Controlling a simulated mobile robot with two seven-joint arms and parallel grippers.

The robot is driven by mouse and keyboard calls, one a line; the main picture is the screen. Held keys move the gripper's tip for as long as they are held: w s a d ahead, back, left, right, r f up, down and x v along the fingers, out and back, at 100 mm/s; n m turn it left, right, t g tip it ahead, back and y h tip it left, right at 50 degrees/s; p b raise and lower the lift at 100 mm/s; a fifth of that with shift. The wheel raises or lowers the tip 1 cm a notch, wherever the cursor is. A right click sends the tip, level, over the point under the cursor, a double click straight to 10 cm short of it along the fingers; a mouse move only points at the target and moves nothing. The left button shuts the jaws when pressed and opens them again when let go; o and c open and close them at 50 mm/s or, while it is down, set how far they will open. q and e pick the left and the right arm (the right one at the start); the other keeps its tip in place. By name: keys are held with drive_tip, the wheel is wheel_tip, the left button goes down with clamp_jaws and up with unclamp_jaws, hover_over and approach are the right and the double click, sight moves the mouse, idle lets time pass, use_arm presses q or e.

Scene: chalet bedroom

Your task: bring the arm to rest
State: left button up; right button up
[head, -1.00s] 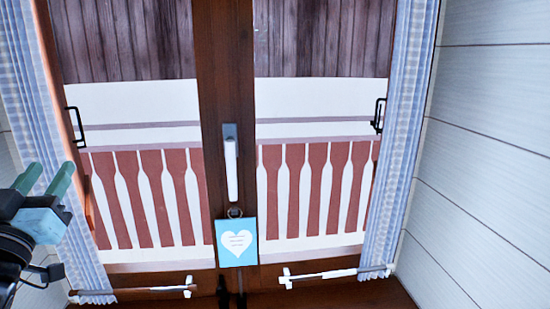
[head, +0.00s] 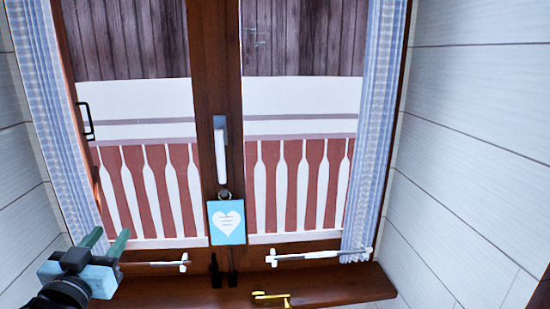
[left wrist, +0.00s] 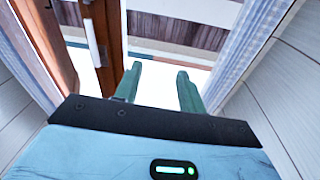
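My left gripper (head: 111,234) is at the lower left of the head view, in front of the window's lower left corner. Its two green fingers point up and stand apart. In the left wrist view my left gripper (left wrist: 158,71) is open with nothing between its fingers, and the window lies beyond them. My right gripper is in neither view.
A brown window frame (head: 202,90) with a white handle (head: 221,150) fills the middle. A yellow object (head: 270,297) lies on the wooden sill (head: 345,287).

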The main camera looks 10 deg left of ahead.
use_arm(q)
drive_tip(key=s+d+f+m+g+h, duration=0.1)
drive_tip(key=s+d+f+g+h, duration=0.2)
drive_tip(key=f, duration=1)
drive_tip(key=s+d+f+m+g, duration=0.15)
drive_tip(key=s+d+f, duration=0.25)
drive_tip(key=f, duration=0.9)
drive_tip(key=s+d+f+g+h, duration=0.1)
drive_tip(key=s+d+f+g, duration=0.1)
drive_tip(key=s+d+f, duration=0.3)
drive_tip(key=s+d+f+g+h, duration=0.1)
drive_tip(key=s+d+f+g, duration=0.2)
drive_tip(key=s+f, duration=1)
drive_tip(key=s+d+p, duration=0.1)
drive_tip(key=s+d, duration=0.1)
drive_tip(key=s, duration=0.2)
drive_tip(key=shift+g, duration=0.35)
drive_tip(key=shift+f, duration=0.1)
